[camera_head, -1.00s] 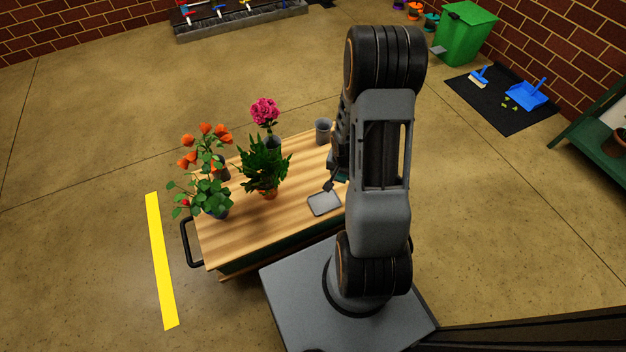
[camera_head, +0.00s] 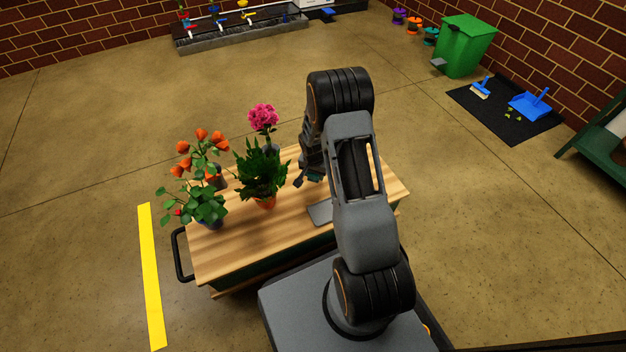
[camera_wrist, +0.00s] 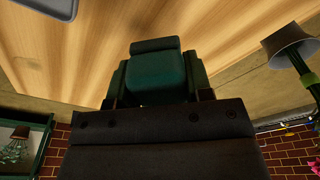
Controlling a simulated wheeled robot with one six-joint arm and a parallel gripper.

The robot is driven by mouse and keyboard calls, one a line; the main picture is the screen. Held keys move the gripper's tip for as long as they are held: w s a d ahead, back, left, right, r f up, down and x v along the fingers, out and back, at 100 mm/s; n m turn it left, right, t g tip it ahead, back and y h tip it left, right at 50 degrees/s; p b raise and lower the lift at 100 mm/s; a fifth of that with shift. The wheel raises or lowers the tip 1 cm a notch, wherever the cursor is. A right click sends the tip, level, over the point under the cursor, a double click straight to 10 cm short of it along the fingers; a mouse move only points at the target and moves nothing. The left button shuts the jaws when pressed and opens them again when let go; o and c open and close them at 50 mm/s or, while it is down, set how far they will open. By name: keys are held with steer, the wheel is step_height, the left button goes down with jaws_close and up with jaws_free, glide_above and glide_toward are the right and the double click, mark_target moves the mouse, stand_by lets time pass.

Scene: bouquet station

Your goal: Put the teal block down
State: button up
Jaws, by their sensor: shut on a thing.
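In the wrist view, the teal block (camera_wrist: 157,76) sits between the fingers of my gripper (camera_wrist: 158,92), which is shut on it. The wooden tabletop (camera_wrist: 150,25) is beyond it; I cannot tell whether block and wood touch. In the head view, my gripper (camera_head: 299,183) is over the cart's wooden top (camera_head: 245,235), right of the fern-like plant. The block cannot be made out clearly there.
A grey tray (camera_head: 319,214) lies on the cart near my arm, partly hidden. A leafy green plant (camera_head: 262,172), an orange-flowered plant (camera_head: 203,150) and a pink flower (camera_head: 263,117) stand on the left half. The cart's right end is bare.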

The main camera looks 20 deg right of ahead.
mark_target(314, 178)
steer(key=shift+w+a+f, duration=0.1)
steer(key=shift+w+f, duration=0.1)
steer(key=shift+f, duration=0.05)
steer(key=shift+w+f+b, duration=0.2)
steer(key=shift+f+b, duration=1.1)
steer(key=shift+f, duration=0.4)
steer(key=shift+f, duration=0.2)
steer(key=o, duration=1)
steer(key=shift+c, duration=0.2)
steer(key=shift+r, duration=0.1)
